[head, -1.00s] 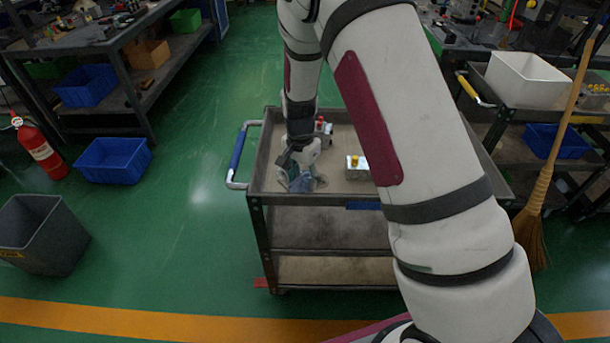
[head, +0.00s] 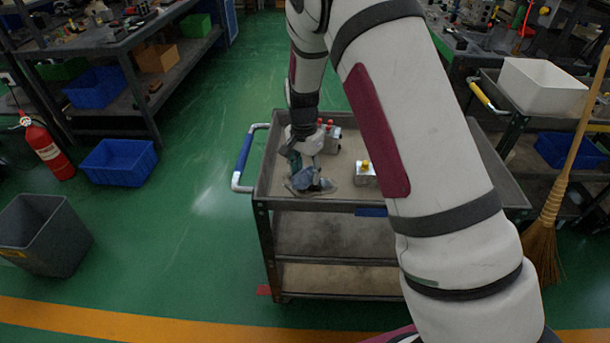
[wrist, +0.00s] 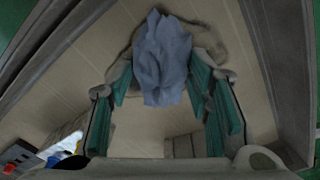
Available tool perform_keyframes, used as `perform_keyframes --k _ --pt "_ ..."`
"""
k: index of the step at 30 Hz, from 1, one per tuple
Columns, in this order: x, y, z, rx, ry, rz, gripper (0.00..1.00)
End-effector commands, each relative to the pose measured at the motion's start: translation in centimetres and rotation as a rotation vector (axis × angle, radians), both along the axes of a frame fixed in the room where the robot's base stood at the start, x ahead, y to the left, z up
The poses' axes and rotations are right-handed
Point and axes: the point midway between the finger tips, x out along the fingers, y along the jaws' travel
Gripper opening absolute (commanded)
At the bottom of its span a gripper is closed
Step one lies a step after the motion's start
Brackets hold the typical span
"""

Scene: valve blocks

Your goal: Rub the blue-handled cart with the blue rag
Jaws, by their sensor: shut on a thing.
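The blue-handled cart has a grey top tray (head: 480,165) with a raised rim and a blue handle (head: 244,152) on its left end. My gripper (head: 298,172) points down at the front left of the tray and is shut on the crumpled blue rag (head: 304,180). In the wrist view the rag (wrist: 163,55) sits between the green-padded fingers of my gripper (wrist: 160,80), low over the tray floor. A grey-brown smudge (head: 326,187) shows on the tray beside the rag. Whether the rag presses on the surface is hard to tell.
A valve block with red knobs (head: 331,136) and one with a yellow knob (head: 365,173) stand on the tray close to my gripper. My arm hides the tray's middle. A broom (head: 545,220) stands right of the cart.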

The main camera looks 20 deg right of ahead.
Motion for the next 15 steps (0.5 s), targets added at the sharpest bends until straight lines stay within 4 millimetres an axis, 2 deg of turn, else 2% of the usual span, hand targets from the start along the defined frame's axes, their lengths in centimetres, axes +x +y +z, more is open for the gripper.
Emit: perform_keyframes --k 9,15 --pt "2.6 -0.9 -0.1 -0.001 -0.002 -0.001 0.19" --pt "3.5 -1.2 0.1 -0.001 -0.001 0.0 0.19"
